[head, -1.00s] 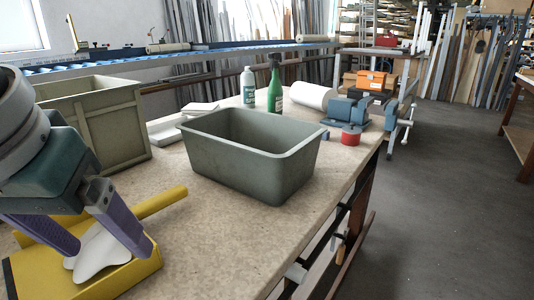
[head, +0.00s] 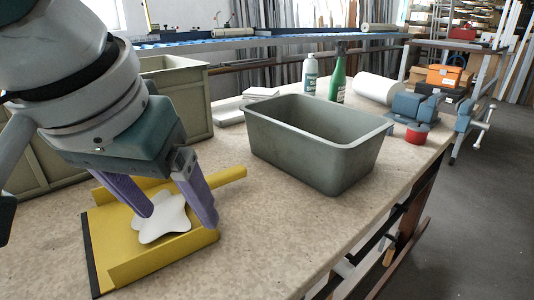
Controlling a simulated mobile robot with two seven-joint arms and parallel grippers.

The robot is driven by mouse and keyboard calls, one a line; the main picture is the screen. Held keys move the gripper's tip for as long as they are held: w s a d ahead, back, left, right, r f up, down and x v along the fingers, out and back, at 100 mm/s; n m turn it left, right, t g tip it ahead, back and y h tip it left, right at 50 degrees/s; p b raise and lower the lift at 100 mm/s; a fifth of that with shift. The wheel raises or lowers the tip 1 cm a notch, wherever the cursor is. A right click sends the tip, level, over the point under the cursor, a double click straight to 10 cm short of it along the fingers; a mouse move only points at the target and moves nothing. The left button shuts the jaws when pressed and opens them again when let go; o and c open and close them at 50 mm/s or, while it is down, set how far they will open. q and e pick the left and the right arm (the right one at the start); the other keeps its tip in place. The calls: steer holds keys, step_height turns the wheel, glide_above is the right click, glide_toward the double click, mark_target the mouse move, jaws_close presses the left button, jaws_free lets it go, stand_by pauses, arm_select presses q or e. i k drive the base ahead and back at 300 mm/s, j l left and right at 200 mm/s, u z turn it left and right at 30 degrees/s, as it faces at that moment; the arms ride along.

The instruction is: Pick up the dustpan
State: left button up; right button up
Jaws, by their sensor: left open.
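The yellow dustpan (head: 115,257) lies on the workbench at the lower left, its dark front edge to the left and its handle (head: 228,178) pointing up and to the right. A white flat piece with a wavy outline (head: 163,222) lies in the pan. My left gripper (head: 180,220) is open over the dustpan, with its two purple fingers pointing down around the white piece. I cannot tell whether the fingertips touch the piece or the pan. The gripper hides part of the pan's back. My right gripper is not in view.
A grey-green open bin (head: 315,145) stands right of the dustpan. A larger olive crate (head: 178,92) stands behind my left arm. Two bottles, a white roll (head: 378,88) and a blue vise (head: 415,105) are farther back. The bench front (head: 270,260) is clear.

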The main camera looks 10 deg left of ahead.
mark_target(122, 248)
steer(key=i, duration=0.85)
